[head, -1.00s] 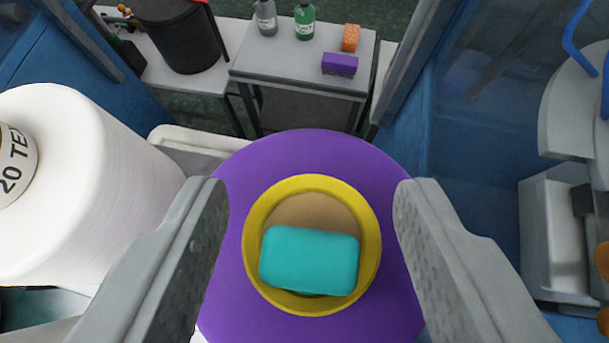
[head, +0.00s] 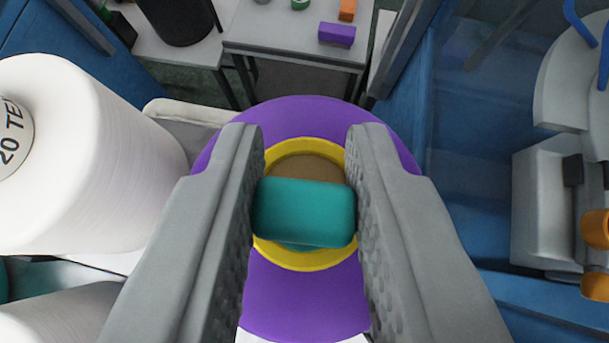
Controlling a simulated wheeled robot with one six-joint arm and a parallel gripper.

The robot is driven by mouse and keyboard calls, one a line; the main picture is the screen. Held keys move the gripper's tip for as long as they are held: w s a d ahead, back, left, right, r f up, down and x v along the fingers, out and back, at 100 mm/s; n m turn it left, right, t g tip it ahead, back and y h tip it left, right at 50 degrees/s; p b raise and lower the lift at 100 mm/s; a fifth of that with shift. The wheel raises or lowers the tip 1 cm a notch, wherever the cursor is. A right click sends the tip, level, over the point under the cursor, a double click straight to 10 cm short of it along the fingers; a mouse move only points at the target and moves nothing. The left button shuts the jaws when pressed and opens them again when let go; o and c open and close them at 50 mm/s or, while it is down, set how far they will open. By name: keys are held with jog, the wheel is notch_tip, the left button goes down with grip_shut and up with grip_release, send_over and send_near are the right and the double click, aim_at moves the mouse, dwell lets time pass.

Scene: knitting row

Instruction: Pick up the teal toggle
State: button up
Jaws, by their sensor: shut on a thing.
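The teal toggle (head: 304,212) is a rounded teal block in the middle of the head view. My gripper (head: 304,205) is shut on it, with one grey finger against its left end and the other against its right end. The toggle lies over a yellow ring (head: 308,260) with a tan centre (head: 305,168), set on a round purple disc (head: 295,295). I cannot tell whether the toggle is clear of the tan surface. The fingers hide parts of the ring and disc.
A large white yarn cone (head: 85,160) stands close on the left, with another white cone (head: 65,320) below it. Behind is a grey table (head: 290,40) with a purple block (head: 337,34) and an orange block (head: 347,9). Blue panels and grey machine parts (head: 550,200) stand at right.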

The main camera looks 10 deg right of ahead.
jog(key=shift+r, duration=1.4)
jog(key=s, duration=0.6)
jog(key=s+a, duration=0.1)
jog(key=s, duration=0.5)
jog(key=s+a, duration=0.1)
jog(key=s, duration=0.5)
jog(key=shift+a, duration=0.1)
jog(key=shift+w, duration=0.1)
